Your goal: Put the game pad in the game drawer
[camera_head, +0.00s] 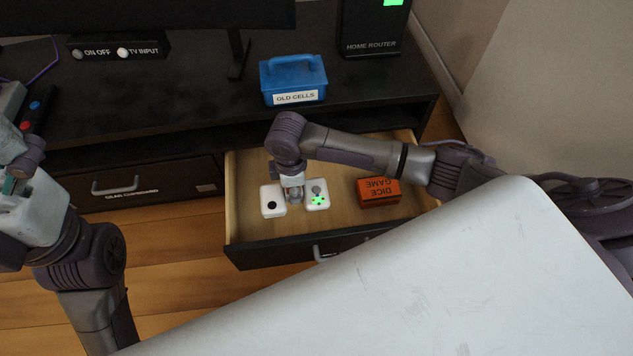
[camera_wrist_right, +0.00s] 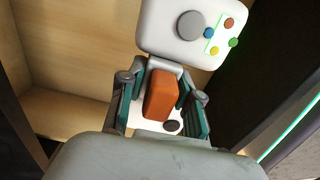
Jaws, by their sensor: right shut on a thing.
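The game pad (camera_head: 317,200) has two white ends joined by an orange middle; one end has a grey stick and coloured buttons. My right gripper (camera_head: 294,194) is shut on the orange middle, which shows between its teal fingers in the right wrist view (camera_wrist_right: 162,95). The pad is over or inside the open game drawer (camera_head: 345,228); I cannot tell whether it touches the drawer floor. My left gripper (camera_head: 10,186) is at the left edge, away from the drawer and partly cut off; its opening is unclear.
An orange dice game box (camera_head: 378,192) lies in the drawer at the right. A blue old cells box (camera_head: 293,80) and a black router (camera_head: 375,28) stand on the dark cabinet above. A closed drawer (camera_head: 150,190) is to the left.

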